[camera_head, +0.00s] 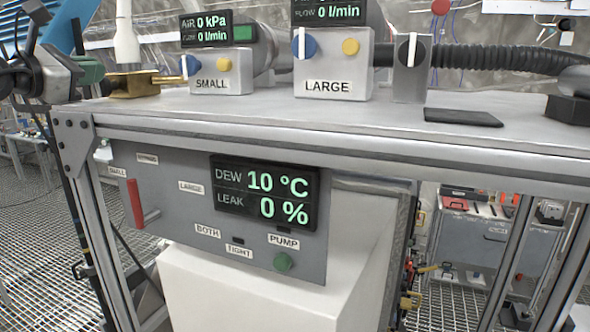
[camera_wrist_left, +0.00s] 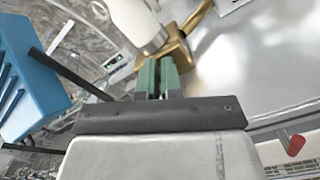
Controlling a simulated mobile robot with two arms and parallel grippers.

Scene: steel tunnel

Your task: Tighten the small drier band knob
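My left gripper (camera_head: 90,70) comes in from the left above the bench, its green fingertips close to a brass fitting (camera_head: 135,84) with a bar pointing right. A white upright column (camera_head: 126,35) rises at this fitting. In the left wrist view, the green fingers (camera_wrist_left: 157,76) stand side by side with a narrow gap. Their tips reach the edge of the brass fitting (camera_wrist_left: 178,50), beside the white column (camera_wrist_left: 138,20). I cannot make out a separate band knob or whether the fingers grip anything. My right gripper is out of view.
Boxes labelled SMALL (camera_head: 212,84) and LARGE (camera_head: 328,87) stand on the bench (camera_head: 300,115). A black ribbed hose (camera_head: 490,58) runs right. A flat dark pad (camera_head: 462,117) lies on the bench. The panel display (camera_head: 264,193) below reads 10 °C and 0 %.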

